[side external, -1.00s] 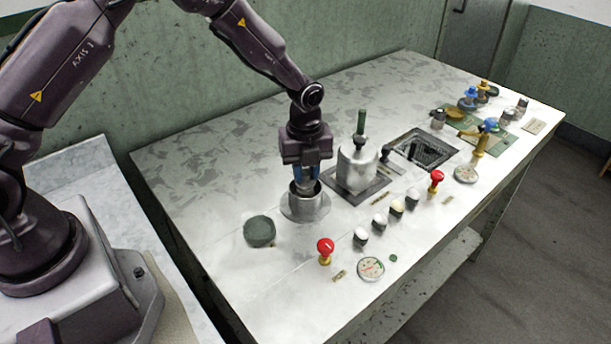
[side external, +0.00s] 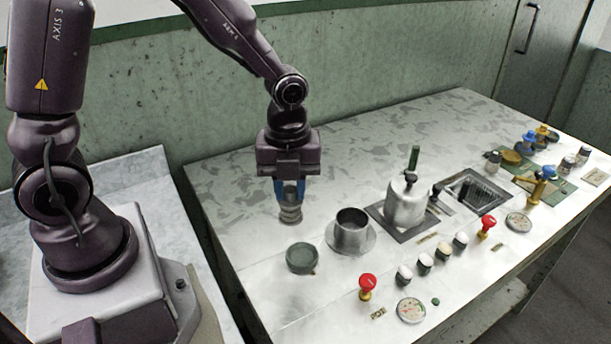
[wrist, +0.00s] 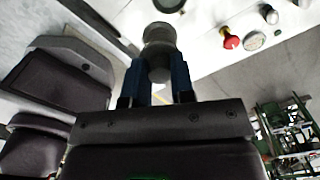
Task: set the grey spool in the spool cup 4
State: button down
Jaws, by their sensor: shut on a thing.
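My gripper (side external: 290,192) has blue fingers pointing down and is shut on a grey spool (side external: 290,213). The spool is roughly upright, left of the flanged metal cup (side external: 366,247) and behind the dark green round pad (side external: 302,258). I cannot tell its exact height over the table. In the wrist view the grey spool (wrist: 159,42) sits between the blue fingers of my gripper (wrist: 158,72). Several small white-topped dark cups (side external: 404,274) stand in a row near the front edge. I cannot read which holder is spool cup 4.
A metal pot (side external: 405,207) with a green handle stands on a dark plate. Red knobs (side external: 367,282) and gauges (side external: 411,310) line the front. Blue-topped valves (side external: 541,178) stand at the right. The table's back left is clear.

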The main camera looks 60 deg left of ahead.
aim_at(297, 206)
jog(key=f, duration=0.2)
jog(key=w+f, duration=0.1)
jog(key=f, duration=0.2)
jog(key=shift+w+d, duration=0.1)
jog(key=shift+w+f, duration=0.25)
jog(key=shift+f, duration=0.75)
jog(key=shift+w+f, duration=0.25)
jog(key=shift+f, duration=0.75)
jog(key=shift+f, duration=0.15)
jog(key=shift+f, duration=0.4)
jog(key=shift+f, duration=0.85)
dwell(0.8)
jog(key=shift+c, duration=2.1)
grip_release()
